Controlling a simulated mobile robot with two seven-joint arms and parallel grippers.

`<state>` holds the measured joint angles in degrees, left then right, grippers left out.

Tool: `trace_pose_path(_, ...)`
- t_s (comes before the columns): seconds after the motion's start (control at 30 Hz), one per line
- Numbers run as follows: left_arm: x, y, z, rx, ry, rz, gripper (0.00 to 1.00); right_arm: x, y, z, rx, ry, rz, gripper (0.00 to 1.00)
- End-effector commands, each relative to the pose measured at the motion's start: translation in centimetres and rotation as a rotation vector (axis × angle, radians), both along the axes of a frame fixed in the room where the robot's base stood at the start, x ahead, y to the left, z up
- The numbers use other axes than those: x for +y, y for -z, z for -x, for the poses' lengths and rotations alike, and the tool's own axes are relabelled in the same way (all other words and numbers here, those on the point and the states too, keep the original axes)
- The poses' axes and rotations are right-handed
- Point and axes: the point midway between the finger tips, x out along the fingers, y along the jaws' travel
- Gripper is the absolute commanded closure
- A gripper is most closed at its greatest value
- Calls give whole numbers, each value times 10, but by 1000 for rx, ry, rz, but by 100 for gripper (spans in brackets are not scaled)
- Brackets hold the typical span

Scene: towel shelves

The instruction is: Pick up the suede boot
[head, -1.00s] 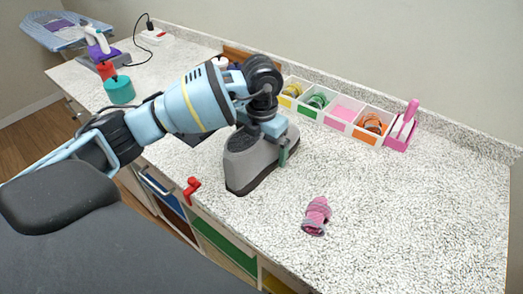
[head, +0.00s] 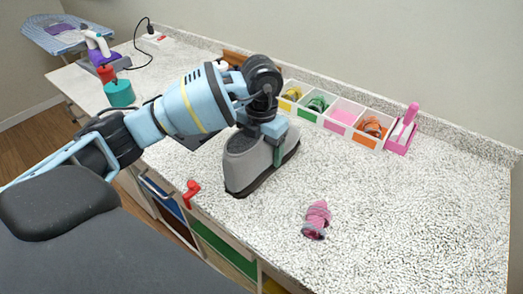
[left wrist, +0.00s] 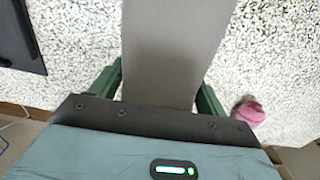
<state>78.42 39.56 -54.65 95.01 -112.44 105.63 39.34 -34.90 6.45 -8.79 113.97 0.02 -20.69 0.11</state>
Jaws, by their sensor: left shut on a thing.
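The grey suede boot (head: 247,163) with a dark sole is on the speckled counter in the head view, its toe pointing toward the front edge. My left gripper (head: 275,140) comes down over the boot from above and is shut on it. In the left wrist view, the grey boot (left wrist: 170,50) fills the space between the two green fingers of my left gripper (left wrist: 160,88). The boot's upper part is partly hidden by my gripper in the head view. I cannot tell whether the sole is clear of the counter. My right gripper is not in view.
A row of open bins (head: 340,118) and a pink brush holder (head: 402,132) stand along the wall. A red clamp-like item (head: 191,192) is at the front edge. A teal container (head: 119,93) stands far left.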

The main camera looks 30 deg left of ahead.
Motion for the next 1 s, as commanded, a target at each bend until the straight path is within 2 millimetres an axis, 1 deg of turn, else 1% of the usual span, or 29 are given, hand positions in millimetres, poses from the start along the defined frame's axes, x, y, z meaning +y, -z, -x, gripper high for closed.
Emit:
trace_pose_path(0.2, 0, -29, -1, -6, -1, 2, 60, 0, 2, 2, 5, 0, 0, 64)
trace_pose_path(0.23, 0, -31, 1, -4, 0, 0, 60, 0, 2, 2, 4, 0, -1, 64)
trace_pose_path(0.37, -1, -31, 26, -2, 2, -1, 60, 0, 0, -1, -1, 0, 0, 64)
trace_pose_path(0.7, -4, -38, 99, -3, 3, -1, 60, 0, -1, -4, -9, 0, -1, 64)
trace_pose_path(0.9, -6, -41, 134, -1, 2, -1, 60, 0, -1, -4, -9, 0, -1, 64)
trace_pose_path(1.0, -7, -42, 145, -3, 1, 0, 60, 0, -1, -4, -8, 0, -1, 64)
